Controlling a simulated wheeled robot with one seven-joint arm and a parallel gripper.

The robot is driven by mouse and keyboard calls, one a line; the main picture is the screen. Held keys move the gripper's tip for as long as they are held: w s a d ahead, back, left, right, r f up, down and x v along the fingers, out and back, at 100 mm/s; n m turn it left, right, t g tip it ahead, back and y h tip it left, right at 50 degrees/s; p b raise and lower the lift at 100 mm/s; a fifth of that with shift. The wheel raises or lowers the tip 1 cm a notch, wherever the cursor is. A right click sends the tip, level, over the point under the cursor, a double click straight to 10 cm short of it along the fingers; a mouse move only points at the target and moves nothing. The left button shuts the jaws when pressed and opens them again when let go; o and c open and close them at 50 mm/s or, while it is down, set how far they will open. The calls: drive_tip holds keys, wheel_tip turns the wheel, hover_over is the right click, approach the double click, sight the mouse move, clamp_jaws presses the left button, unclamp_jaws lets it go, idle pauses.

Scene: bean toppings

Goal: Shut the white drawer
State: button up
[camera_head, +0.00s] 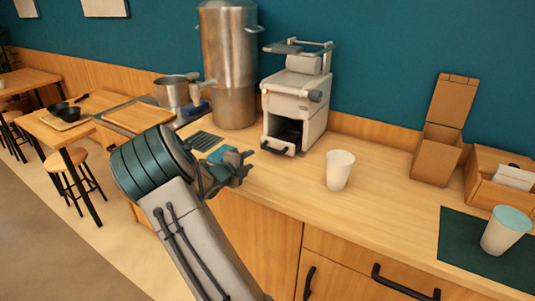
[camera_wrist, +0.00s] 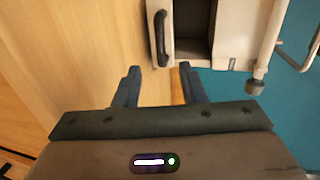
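The white drawer (camera_wrist: 190,52) is the lower part of a white machine (camera_head: 300,97) on the counter. In the head view the drawer's dark inside and its black handle (camera_head: 276,149) show at the machine's front, so the drawer stands open. In the wrist view the handle (camera_wrist: 160,38) is ahead of my fingers, with the dark inside behind it. My gripper (camera_head: 238,167) is just left of and in front of the drawer, apart from it. In the wrist view its two dark fingers (camera_wrist: 158,88) are spread and nothing is between them.
A white cup (camera_head: 339,170) stands on the counter right of the machine. A steel urn (camera_head: 229,70) stands behind left, with a steel pot (camera_head: 172,91) beside it. Wooden boxes (camera_head: 437,150) and another cup (camera_head: 506,231) are at right.

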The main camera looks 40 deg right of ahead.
sight(268, 150)
drive_tip(key=x, duration=1.3)
clamp_jaws()
